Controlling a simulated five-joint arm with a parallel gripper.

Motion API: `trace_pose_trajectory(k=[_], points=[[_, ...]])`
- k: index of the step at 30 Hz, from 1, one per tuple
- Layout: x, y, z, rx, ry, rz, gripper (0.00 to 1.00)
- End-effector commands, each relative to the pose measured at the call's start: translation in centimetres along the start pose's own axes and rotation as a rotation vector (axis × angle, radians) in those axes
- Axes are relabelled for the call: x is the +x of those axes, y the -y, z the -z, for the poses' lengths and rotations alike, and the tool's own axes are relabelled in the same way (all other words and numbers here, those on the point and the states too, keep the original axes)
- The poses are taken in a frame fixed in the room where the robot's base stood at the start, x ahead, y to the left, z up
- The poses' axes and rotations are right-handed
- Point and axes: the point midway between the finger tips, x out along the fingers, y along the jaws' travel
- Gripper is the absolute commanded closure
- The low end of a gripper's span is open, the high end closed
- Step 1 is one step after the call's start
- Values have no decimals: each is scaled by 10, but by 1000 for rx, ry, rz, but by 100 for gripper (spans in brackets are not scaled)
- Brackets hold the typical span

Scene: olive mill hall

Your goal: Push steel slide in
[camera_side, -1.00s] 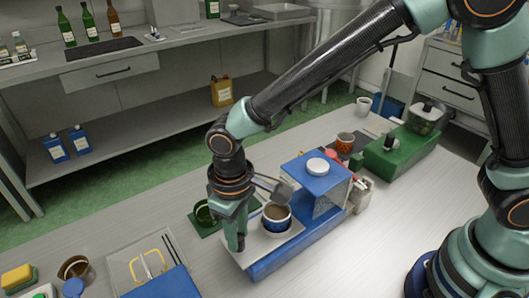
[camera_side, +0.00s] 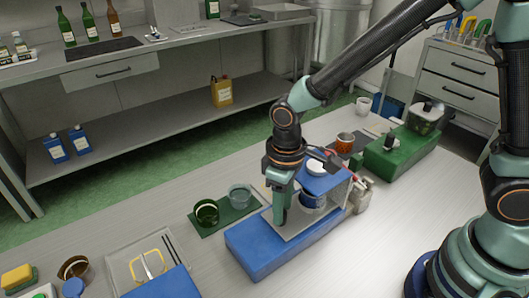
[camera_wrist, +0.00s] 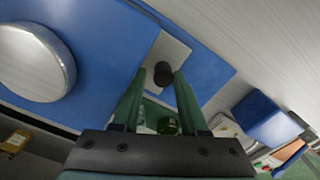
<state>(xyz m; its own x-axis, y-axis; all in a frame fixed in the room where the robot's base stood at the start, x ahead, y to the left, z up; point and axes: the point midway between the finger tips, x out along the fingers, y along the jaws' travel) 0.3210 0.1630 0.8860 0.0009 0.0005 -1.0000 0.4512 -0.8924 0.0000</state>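The steel slide (camera_side: 290,232) is a flat grey plate on the blue base (camera_side: 262,250) of a blue-and-grey machine. A blue cup with a pale rim (camera_side: 312,200) stands on it, now largely within the housing's opening. My gripper (camera_side: 281,222) points down at the slide's front end. In the wrist view my two green fingers (camera_wrist: 162,82) flank a dark round knob (camera_wrist: 164,74) on the slide (camera_wrist: 170,50) and appear closed on it. The fingers hide part of the slide and cup in the side view.
Left of the machine, a green glass (camera_side: 206,213) and a clear glass (camera_side: 240,196) stand on a green mat (camera_side: 218,226). A green machine (camera_side: 402,155) and an orange cup (camera_side: 345,142) stand behind to the right.

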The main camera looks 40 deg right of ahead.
Motion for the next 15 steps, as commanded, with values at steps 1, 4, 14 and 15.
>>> trace_pose_trajectory(k=[1, 4, 14, 15], points=[[0, -1, -1, 3, 3, 0, 39], [0, -1, -1, 3, 3, 0, 39], [-39, -1, 0, 3, -3, 0, 39], [-48, -1, 1, 3, -5, 0, 39]])
